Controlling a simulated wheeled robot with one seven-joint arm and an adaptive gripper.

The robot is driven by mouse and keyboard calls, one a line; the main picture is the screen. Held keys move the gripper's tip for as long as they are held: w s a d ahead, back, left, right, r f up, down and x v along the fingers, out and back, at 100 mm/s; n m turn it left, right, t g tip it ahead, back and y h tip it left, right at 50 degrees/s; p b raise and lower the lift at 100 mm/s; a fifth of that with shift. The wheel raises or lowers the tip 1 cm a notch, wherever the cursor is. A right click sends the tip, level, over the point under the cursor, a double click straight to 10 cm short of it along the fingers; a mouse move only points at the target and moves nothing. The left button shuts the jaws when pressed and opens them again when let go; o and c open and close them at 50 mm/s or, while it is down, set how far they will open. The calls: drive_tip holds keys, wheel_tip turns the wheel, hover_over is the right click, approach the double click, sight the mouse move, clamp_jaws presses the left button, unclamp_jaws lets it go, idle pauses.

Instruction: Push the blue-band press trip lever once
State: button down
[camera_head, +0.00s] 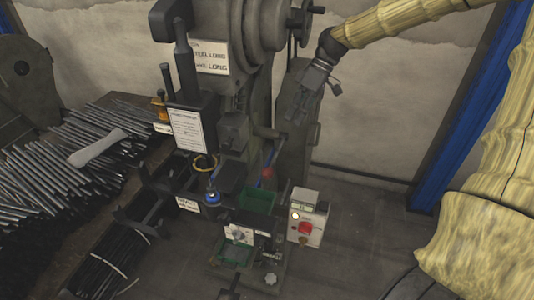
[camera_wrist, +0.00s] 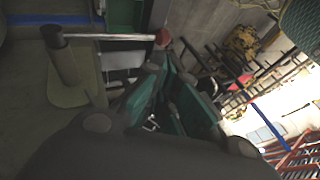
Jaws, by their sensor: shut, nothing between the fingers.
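The trip lever (camera_wrist: 110,37) shows in the wrist view as a thin grey rod from a round post (camera_wrist: 62,60), ending in a red ball. In the head view the red ball (camera_head: 267,173) hangs at the right side of the dark grey press (camera_head: 235,100). A small blue part shows beside the ball. My gripper (camera_head: 299,118) is shut and empty, pointing down, right of the press and above the ball. In the wrist view the fingertips (camera_wrist: 167,75) appear just below the ball; I cannot tell whether they touch it.
A control box (camera_head: 306,218) with a red button stands in front, right of the press. A green bin (camera_head: 258,199) sits below the ball. Metal rods (camera_head: 60,160) are heaped on the left bench. The floor (camera_head: 360,225) at right is mostly clear.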

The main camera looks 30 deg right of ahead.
drive_tip(key=p, duration=0.5)
approach(271, 167)
drive_tip(key=shift+s+a+f, duration=0.1)
drive_tip(key=shift+a+f, duration=1)
drive_tip(key=shift+a, duration=0.3)
drive_tip(key=shift+s+a+f, duration=0.15)
drive_tip(key=shift+a+f, duration=1)
drive_tip(key=shift+a, duration=0.25)
